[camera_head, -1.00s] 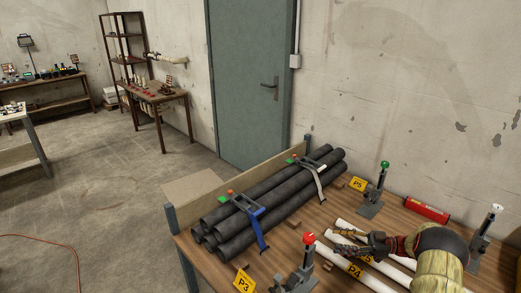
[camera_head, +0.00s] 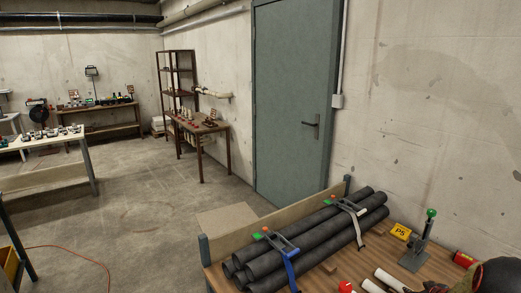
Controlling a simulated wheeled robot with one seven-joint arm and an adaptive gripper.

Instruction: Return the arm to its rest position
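My arm (camera_head: 500,276) shows only in part at the lower right corner, over the wooden workbench (camera_head: 443,262). My gripper (camera_head: 436,287) is only a dark sliver at the bottom edge, close to the white pipes (camera_head: 392,280). Its fingers are mostly cut off by the frame, so I cannot tell whether it is open or holds anything.
A bundle of dark pipes (camera_head: 312,238), strapped with a blue strap (camera_head: 291,270) and a pale strap, lies on the bench. A green-knobbed clamp (camera_head: 420,243), a yellow P5 tag (camera_head: 401,231) and a red cylinder (camera_head: 464,259) stand nearby. The floor (camera_head: 130,210) at left is mostly clear, with a red cable (camera_head: 75,252).

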